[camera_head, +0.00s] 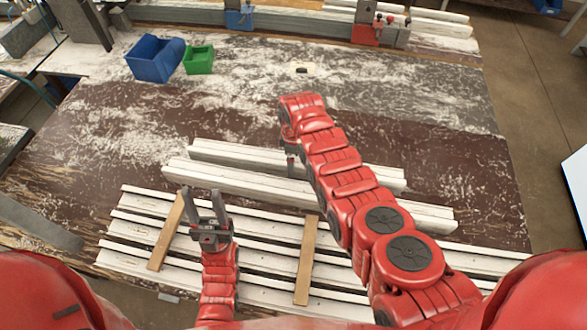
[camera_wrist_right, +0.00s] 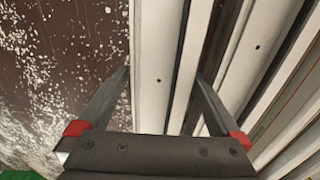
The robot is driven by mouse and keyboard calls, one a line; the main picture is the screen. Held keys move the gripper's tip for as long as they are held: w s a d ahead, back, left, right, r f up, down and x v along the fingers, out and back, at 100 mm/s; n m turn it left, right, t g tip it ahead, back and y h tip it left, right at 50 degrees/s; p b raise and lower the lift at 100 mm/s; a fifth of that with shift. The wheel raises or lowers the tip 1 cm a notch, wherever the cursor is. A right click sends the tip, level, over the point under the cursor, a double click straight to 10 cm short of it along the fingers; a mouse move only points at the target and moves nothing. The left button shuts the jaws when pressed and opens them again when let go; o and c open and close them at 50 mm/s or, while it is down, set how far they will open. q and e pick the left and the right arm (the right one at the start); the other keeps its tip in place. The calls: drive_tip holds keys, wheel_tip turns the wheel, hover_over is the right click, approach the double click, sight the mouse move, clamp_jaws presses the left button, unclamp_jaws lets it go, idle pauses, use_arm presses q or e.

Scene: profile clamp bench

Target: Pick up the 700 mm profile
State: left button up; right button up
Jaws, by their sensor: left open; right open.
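Two loose white profiles lie side by side on the bench: a shorter back one (camera_head: 235,153) and a longer front one (camera_head: 225,184). No length marking is legible. My right gripper (camera_head: 289,160) is over the back profile in the head view, largely hidden by its own arm. In the right wrist view, its open fingers (camera_wrist_right: 163,78) stand either side of a white profile (camera_wrist_right: 155,60), with another profile (camera_wrist_right: 220,45) to the right. I cannot tell whether they touch it. My left gripper (camera_head: 202,191) is open and empty, over the near profile stack in front of the front profile.
Several white profiles (camera_head: 265,255) lie in a near stack with wooden strips (camera_head: 306,262) across them. A blue bin (camera_head: 155,60) and a green bin (camera_head: 198,60) stand at the back left. Blue (camera_head: 238,16) and red (camera_head: 367,30) clamps are at the back.

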drive_tip(key=shift+s+r, duration=0.1)
drive_tip(key=shift+r, duration=0.1)
drive_tip(key=shift+c, duration=0.9)
clamp_jaws()
drive_tip(key=shift+r, duration=0.1)
